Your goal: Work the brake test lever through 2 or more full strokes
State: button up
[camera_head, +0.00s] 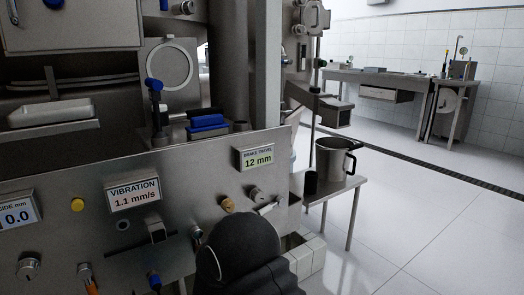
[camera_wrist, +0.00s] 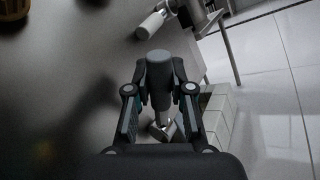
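The brake travel display (camera_head: 258,158) reads 12 mm on the steel front panel. In the wrist view, a lever with a grey cylindrical grip (camera_wrist: 159,57) and a metal shaft (camera_wrist: 160,103) lies between my fingers. My gripper (camera_wrist: 159,76) has its fingertips drawn in against both sides of this grip, apparently holding it. In the head view, my dark wrist fills the bottom centre and hides my fingers and the held grip. No label on the lever is visible.
A pale cylindrical handle (camera_wrist: 149,25) lies just beyond the grip. A brass-coloured knob (camera_head: 228,205) and a vibration display (camera_head: 133,195) reading 1.1 mm/s are on the panel. A side table (camera_head: 345,186) carries a steel jug (camera_head: 333,158). Open floor lies to the right.

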grip_shut()
jog(key=b, duration=0.1)
jog(key=f+m+h+b, duration=0.1)
jog(key=b, duration=0.1)
jog(key=shift+s+d+f, duration=0.1)
jog(key=shift+s, duration=0.15)
jog(key=shift+s+d+m+p, duration=0.2)
jog(key=shift+m+p, duration=0.15)
jog(key=shift+m, duration=0.25)
jog(key=shift+s+d+f+m+g+h, duration=0.35)
jog(key=shift+f+m+g+h, duration=0.3)
jog(key=shift+m+h, duration=1.05)
jog(key=shift+s+d+f+m+g+h, duration=0.2)
jog(key=shift+s+f+m+g+h, duration=0.45)
jog(key=shift+m, duration=1.9)
jog(key=shift+s+d+f+m+g+h, duration=0.25)
jog(key=shift+f+m+h, duration=0.95)
jog(key=shift+m, duration=0.95)
jog(key=shift+r, duration=0.2)
